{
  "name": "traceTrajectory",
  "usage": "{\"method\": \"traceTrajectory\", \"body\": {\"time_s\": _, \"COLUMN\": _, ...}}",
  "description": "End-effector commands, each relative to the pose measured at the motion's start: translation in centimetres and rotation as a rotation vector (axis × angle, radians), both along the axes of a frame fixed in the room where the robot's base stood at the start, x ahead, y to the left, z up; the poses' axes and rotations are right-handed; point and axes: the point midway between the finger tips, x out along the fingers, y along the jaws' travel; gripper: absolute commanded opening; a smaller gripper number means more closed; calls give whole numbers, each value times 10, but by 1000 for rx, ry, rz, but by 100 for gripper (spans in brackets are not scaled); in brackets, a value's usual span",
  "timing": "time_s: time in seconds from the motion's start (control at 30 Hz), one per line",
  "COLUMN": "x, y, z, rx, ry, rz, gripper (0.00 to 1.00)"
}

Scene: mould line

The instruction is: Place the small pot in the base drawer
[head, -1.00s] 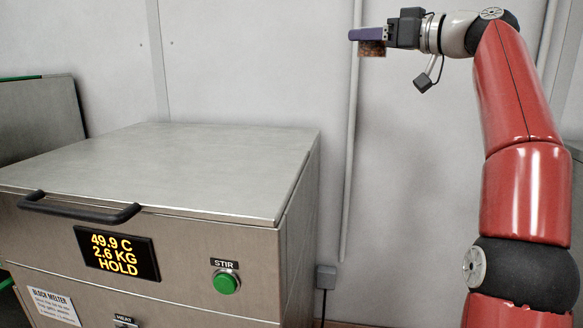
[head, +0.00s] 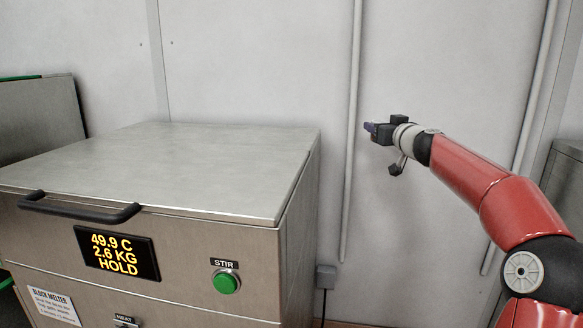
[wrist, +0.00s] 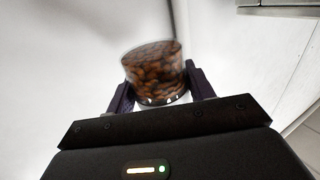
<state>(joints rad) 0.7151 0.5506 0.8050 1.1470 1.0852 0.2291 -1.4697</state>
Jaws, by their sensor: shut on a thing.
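My gripper (head: 369,127) is raised in front of the back wall, to the right of the block melter in the head view. In the wrist view, my gripper (wrist: 160,92) is shut on a small clear pot (wrist: 154,70) that looks full of brown, bean-like pieces. The pot sits between the two dark purple fingers and looks slightly tilted in that view. In the head view the pot cannot be made out at the gripper. I cannot make out a base drawer in any view.
The steel block melter (head: 170,170) has a closed lid, a black handle (head: 80,212), a lit display (head: 117,253) and a green stir button (head: 227,282). A vertical pipe (head: 351,140) runs down the wall behind my gripper. A metal cabinet (head: 567,190) stands at the right edge.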

Motion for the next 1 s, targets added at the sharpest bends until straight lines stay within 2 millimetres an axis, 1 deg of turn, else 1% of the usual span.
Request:
{"method": "traceTrajectory", "body": {"time_s": 0.03, "x": 3, "y": -5, "z": -10, "rx": 7, "ry": 3, "rz": -21, "gripper": 23}}
{"method": "traceTrajectory", "body": {"time_s": 0.2, "x": 10, "y": -10, "z": -36, "rx": 5, "ry": 4, "rz": -71, "gripper": 23}}
{"method": "traceTrajectory", "body": {"time_s": 0.47, "x": 17, "y": -16, "z": -70, "rx": -1, "ry": -2, "rz": -146, "gripper": 23}}
{"method": "traceTrajectory", "body": {"time_s": 0.57, "x": 20, "y": -19, "z": -97, "rx": -1, "ry": 1, "rz": -191, "gripper": 23}}
{"method": "traceTrajectory", "body": {"time_s": 0.6, "x": 21, "y": -21, "z": -114, "rx": 0, "ry": 2, "rz": -218, "gripper": 23}}
{"method": "traceTrajectory", "body": {"time_s": 0.7, "x": 21, "y": -23, "z": -151, "rx": -8, "ry": -2, "rz": -283, "gripper": 23}}
{"method": "traceTrajectory", "body": {"time_s": 0.97, "x": 12, "y": -21, "z": -209, "rx": -11, "ry": -4, "rz": -362, "gripper": 23}}
{"method": "traceTrajectory", "body": {"time_s": 1.0, "x": 10, "y": -20, "z": -219, "rx": -10, "ry": -3, "rz": -371, "gripper": 23}}
